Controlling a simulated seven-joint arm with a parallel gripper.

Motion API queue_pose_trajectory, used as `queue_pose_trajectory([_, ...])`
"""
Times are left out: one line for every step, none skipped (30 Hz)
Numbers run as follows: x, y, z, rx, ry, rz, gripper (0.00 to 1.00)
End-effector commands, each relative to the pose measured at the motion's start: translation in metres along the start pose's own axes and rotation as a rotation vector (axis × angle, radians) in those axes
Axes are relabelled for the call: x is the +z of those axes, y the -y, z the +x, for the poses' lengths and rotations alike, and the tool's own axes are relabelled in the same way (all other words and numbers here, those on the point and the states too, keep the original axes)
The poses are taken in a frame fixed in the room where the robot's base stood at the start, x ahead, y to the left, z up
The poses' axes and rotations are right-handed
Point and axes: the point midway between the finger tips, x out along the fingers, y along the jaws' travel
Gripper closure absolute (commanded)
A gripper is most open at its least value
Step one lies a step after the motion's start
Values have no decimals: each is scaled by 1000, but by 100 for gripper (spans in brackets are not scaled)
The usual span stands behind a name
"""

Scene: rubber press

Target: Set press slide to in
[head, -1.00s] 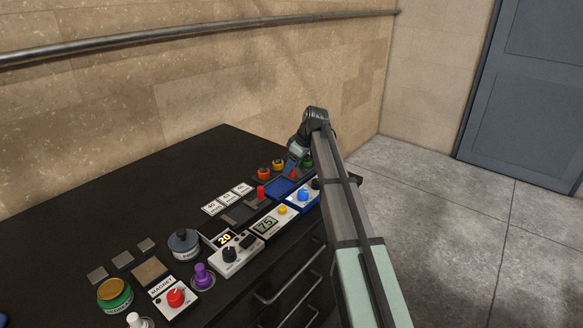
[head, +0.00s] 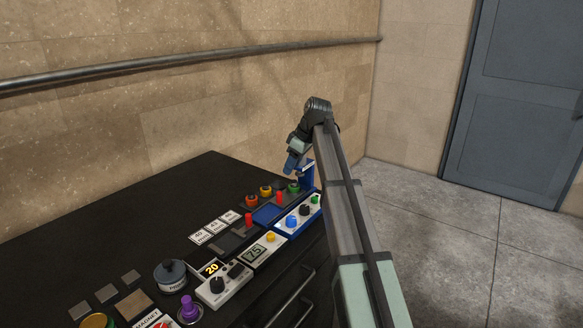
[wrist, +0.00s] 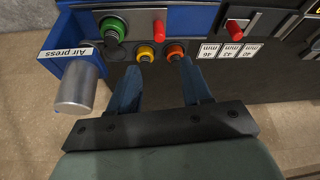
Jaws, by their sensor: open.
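A red handle (head: 279,197) stands on a grey plate at the blue panel, and it also shows in the wrist view (wrist: 158,30). A second red handle (head: 249,220) stands nearer the number cards, also in the wrist view (wrist: 234,30). I cannot tell for certain which one is the press slide. My gripper (wrist: 160,72) is open and empty, its two blue fingers apart, with both handles beyond the fingertips. In the head view my gripper (head: 294,163) hangs over the far end of the bench, above the panel. The fingers touch neither handle.
A yellow button (wrist: 145,54) and an orange button (wrist: 175,52) lie close to the fingertips. A blue air press (wrist: 85,65) with a silver cylinder stands left in the wrist view. A green knob (wrist: 113,27) is beside it. The bench's back left (head: 190,190) is clear.

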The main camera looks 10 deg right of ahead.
Motion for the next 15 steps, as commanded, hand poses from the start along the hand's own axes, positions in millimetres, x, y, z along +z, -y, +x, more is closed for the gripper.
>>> queue_pose_trajectory([0, 0, 0, 0, 0, 0, 52])
queue_pose_trajectory([0, 0, 0, 0, 0, 0, 52])
queue_pose_trajectory([0, 0, 0, 0, 0, 0, 52])
queue_pose_trajectory([0, 0, 0, 0, 0, 0, 52])
queue_pose_trajectory([0, 0, 0, 0, 0, 0, 52])
queue_pose_trajectory([0, 0, 0, 0, 0, -1, 52])
queue_pose_trajectory([-2, 1, 1, -1, 0, -2, 52])
queue_pose_trajectory([-3, 3, 2, -2, 0, -5, 52])
queue_pose_trajectory([-7, 5, 3, -4, 0, -10, 52])
queue_pose_trajectory([-10, 8, 4, -6, 0, -16, 52])
queue_pose_trajectory([-14, 11, 6, -8, -1, -22, 52])
queue_pose_trajectory([-21, 16, 8, -12, -1, -31, 52])
queue_pose_trajectory([-25, 20, 10, -14, -1, -39, 52])
queue_pose_trajectory([-30, 25, 11, -17, -2, -46, 52])
queue_pose_trajectory([-36, 31, 13, -21, -2, -57, 52])
